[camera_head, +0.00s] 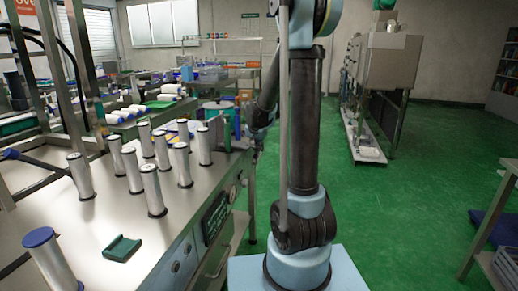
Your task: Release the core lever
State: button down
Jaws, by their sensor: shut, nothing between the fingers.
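A dark lever-like bar with a blue end (34,162) lies at the left edge of the steel machine table (110,215); I cannot tell for sure that it is the core lever. My gripper (257,148) is small and dark, beyond my arm's upright column, beside the table's far right corner. It is shut and empty, well to the right of the bar. My own arm partly hides the area around it, and its fingertips are hard to make out.
Several white cylinders with dark ends (153,190) stand on the table. A blue-capped cylinder (50,258) and a green block (122,247) are nearer. A control panel (214,215) faces the aisle. The green floor (410,210) at right is largely clear.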

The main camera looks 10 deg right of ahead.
jog(key=shift+s+a+f, duration=0.1)
jog(key=shift+s, duration=0.2)
dwell(0.5)
jog(key=s+r, duration=0.3)
jog(key=r, duration=0.8)
jog(key=shift+s, duration=0.15)
dwell(0.4)
